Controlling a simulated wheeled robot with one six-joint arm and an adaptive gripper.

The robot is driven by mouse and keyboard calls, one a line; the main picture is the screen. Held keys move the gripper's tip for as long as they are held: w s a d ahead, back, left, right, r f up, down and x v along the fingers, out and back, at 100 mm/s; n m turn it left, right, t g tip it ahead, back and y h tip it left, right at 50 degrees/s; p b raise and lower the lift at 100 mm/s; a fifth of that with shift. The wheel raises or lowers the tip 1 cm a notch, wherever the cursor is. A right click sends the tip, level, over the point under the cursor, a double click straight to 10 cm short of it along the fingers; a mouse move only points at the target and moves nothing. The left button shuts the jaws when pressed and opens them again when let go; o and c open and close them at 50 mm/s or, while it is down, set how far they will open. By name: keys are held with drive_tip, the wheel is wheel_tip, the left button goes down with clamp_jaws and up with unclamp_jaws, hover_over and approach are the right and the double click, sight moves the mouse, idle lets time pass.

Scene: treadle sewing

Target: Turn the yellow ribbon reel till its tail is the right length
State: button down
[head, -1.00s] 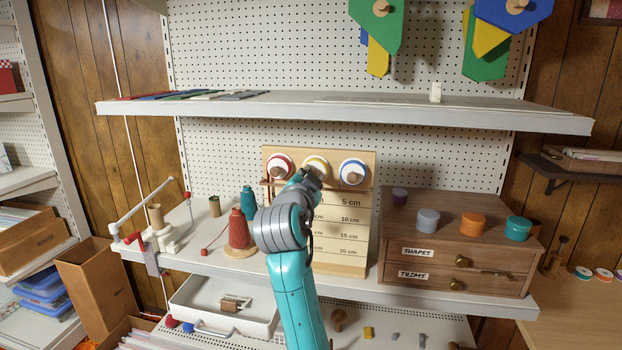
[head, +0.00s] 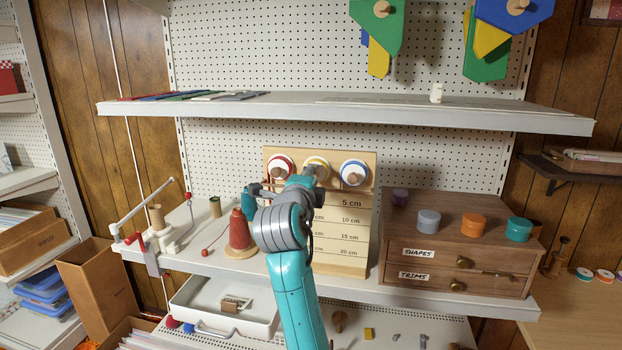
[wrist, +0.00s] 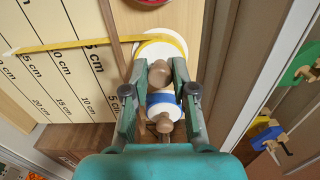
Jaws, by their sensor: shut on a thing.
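The yellow ribbon reel (head: 316,163) is on the upright wooden board, between a red-rimmed reel and a blue-rimmed reel. In the wrist view the yellow reel (wrist: 165,46) has a brown round knob (wrist: 160,73). My gripper (wrist: 160,68) is shut on that knob, one finger on each side. The yellow tail (wrist: 85,44) runs left from the reel across the printed scale, past the 5 and 10 cm labels to near the picture's left edge. Its end is around the 15 cm label or beyond; I cannot tell exactly. In the head view my arm hides the tail.
The red reel (head: 281,168) and blue reel (head: 354,172) flank it closely. A red thread cone (head: 239,230) stands left of my arm. A wooden drawer cabinet (head: 400,250) stands right of the board. A shelf (head: 340,113) runs above.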

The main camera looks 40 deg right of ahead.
drive_tip(key=m, duration=1.2)
idle(0.5)
drive_tip(key=c, duration=1)
unclamp_jaws()
drive_tip(key=shift+o, duration=0.2)
drive_tip(key=shift+s+r, duration=0.1)
drive_tip(key=v, duration=1.2)
